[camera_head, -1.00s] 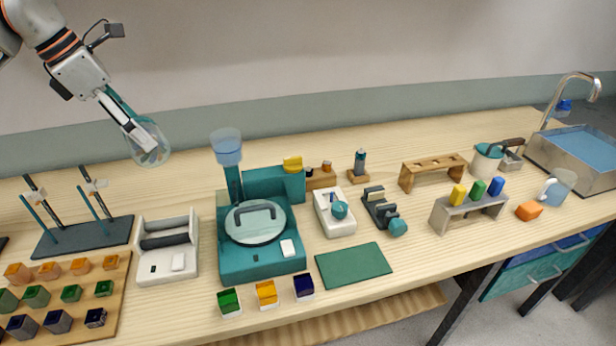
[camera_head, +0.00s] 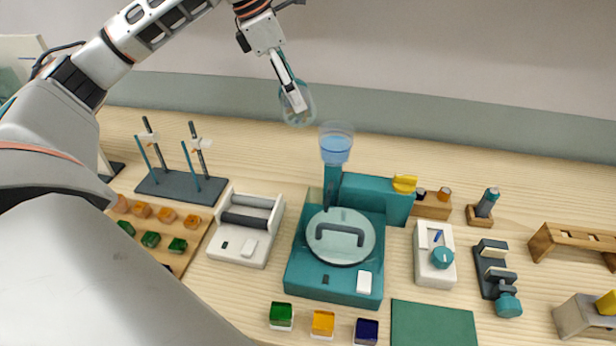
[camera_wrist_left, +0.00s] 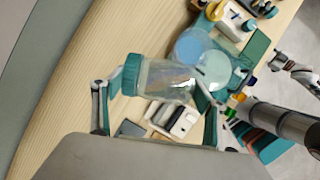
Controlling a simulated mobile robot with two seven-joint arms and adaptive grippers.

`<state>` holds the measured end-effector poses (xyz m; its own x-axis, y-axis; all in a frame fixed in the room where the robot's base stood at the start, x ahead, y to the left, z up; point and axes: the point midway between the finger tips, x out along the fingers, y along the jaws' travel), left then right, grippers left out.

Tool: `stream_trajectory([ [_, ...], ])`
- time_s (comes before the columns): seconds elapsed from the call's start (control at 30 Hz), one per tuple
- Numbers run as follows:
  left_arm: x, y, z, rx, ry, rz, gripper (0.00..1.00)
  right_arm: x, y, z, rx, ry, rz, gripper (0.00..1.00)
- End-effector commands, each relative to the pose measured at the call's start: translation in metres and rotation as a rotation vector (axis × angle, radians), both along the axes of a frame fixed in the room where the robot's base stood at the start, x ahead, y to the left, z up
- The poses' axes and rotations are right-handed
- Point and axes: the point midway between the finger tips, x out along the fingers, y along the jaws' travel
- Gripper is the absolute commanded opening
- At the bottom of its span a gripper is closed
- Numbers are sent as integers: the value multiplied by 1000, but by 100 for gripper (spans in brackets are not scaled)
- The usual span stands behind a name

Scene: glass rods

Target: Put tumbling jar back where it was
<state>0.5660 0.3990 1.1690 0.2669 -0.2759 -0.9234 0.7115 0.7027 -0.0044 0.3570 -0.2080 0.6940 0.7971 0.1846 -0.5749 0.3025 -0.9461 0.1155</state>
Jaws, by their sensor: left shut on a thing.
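A clear tumbling jar (camera_head: 297,104) with a teal lid is in the air, behind and left of the blue-topped funnel. My left gripper (camera_head: 290,92) is shut on it. In the left wrist view the jar (camera_wrist_left: 168,80) lies sideways across my fingers, its teal lid to the left. A white cradle with dark rollers (camera_head: 246,228) stands empty on the bench, left of the teal machine. In the left wrist view, part of an arm that looks like my right one (camera_wrist_left: 295,68) shows at the right edge; its fingers are unclear.
The teal machine (camera_head: 299,280) carries a round clear lid and a tall blue-topped funnel (camera_head: 336,143). A dark stand base with upright rods (camera_head: 182,187) is left of the cradle. Several coloured blocks line the front. The bench behind the cradle is bare.

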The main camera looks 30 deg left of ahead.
Motion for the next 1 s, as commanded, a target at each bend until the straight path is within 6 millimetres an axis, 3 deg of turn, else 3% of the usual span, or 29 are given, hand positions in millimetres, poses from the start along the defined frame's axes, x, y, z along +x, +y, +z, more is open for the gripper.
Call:
stream_trajectory([
  [0.1, -1, 1, -33, 0, 5, 1, 37, 1, 5, 0, 7, -7, 6, 66],
  [0.7, -1, 0, -175, -1, 4, 0, 37, 8, 6, 7, 9, -30, 13, 66],
  [0.8, -1, 0, -191, -1, 2, 0, 37, 8, 6, 6, 8, -28, 13, 66],
  [1.0, 1, 0, -205, -1, -1, 0, 37, 7, 5, 4, 6, -22, 12, 66],
])
